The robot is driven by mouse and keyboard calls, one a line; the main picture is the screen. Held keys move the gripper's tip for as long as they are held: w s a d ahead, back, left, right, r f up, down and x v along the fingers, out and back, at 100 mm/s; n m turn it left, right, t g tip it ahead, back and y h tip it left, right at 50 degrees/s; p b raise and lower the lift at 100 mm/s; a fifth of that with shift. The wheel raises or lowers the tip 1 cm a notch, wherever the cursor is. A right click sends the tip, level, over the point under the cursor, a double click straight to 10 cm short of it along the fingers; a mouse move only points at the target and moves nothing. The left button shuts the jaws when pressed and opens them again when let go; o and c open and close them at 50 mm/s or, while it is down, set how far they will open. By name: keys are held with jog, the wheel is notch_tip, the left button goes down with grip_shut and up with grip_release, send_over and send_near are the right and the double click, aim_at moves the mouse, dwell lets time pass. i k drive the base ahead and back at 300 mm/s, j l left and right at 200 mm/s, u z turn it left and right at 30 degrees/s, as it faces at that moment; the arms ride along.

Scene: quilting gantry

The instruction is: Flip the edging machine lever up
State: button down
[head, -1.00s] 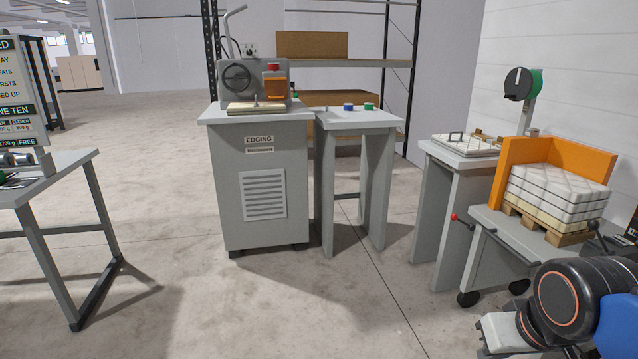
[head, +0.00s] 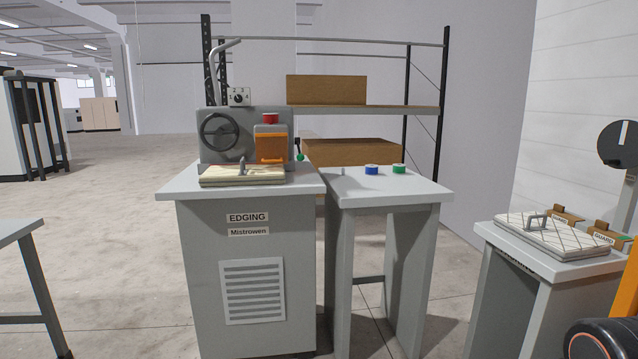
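The edging machine (head: 190,142) stands on a grey cabinet labelled "EDGING" and "Mistrowen". It has a dark handwheel (head: 220,131), an orange guard (head: 270,144) and a red button (head: 270,118) on top. A short dark lever with a green knob (head: 300,157) is at the machine's right side, with its knob end pointing down. A pale quilted piece (head: 242,178) lies on the cabinet in front of the machine. My gripper is out of view.
A side table (head: 335,191) right of the cabinet holds a blue roll (head: 371,170) and a green roll (head: 399,169). A grey stand (head: 490,232) with a quilted block is at the right. A table edge (head: 18,230) shows at the left. Floor between is clear.

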aim_at(300, 157)
jog(key=i, duration=1.3)
jog(key=z, duration=0.1)
